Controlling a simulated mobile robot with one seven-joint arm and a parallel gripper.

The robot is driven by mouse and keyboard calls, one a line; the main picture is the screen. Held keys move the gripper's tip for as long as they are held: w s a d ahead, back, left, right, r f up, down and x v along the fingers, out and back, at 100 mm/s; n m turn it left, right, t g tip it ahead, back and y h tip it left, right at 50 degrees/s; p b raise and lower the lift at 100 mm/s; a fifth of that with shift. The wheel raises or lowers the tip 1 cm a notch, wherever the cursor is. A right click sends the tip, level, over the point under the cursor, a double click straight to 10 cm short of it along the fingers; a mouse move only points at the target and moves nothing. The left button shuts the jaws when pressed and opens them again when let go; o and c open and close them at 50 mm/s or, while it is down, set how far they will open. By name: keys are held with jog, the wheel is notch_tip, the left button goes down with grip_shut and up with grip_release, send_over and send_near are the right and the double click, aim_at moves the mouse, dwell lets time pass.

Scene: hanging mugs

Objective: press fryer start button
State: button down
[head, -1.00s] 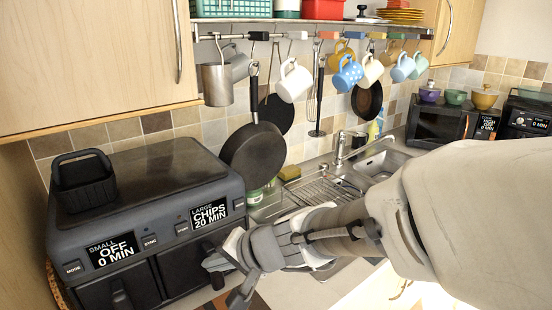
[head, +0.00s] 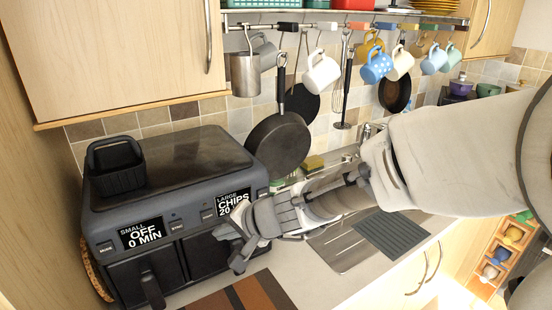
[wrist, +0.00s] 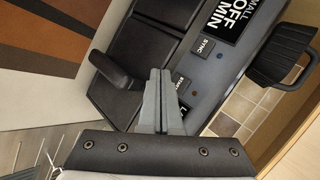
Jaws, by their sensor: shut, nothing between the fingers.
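The dark grey two-drawer fryer (head: 165,222) stands on the counter at left in the head view. Its left display (head: 143,233) reads SMALL OFF 0 MIN; its right display (head: 233,200) reads LARGE CHIPS 20, partly covered by my gripper. Buttons line the front panel: MODE (head: 105,248), SYNC (head: 177,226) and others with labels too small to read. My gripper (head: 234,262) is shut and empty, in front of the fryer's right half.
A black basket (head: 116,170) sits on the fryer's top. A black pan (head: 278,143) and several mugs hang from a rail behind. A drawer handle (head: 152,290) sticks out below the panel. A striped board (head: 238,299) lies on the counter in front. The sink is at right.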

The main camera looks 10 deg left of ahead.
aim_at(205, 223)
jog(key=shift+w+a, duration=1.1)
jog(key=shift+w, duration=0.15)
dwell(1.2)
jog(key=shift+w+a, duration=0.25)
jog(key=shift+w, duration=0.1)
jog(key=shift+w+a, duration=0.2)
jog(key=shift+w, duration=0.05)
dwell(0.7)
jog(key=shift+s+d, duration=0.1)
jog(key=shift+s+d+b, duration=0.4)
jog(key=shift+s+b, duration=0.05)
dwell(0.4)
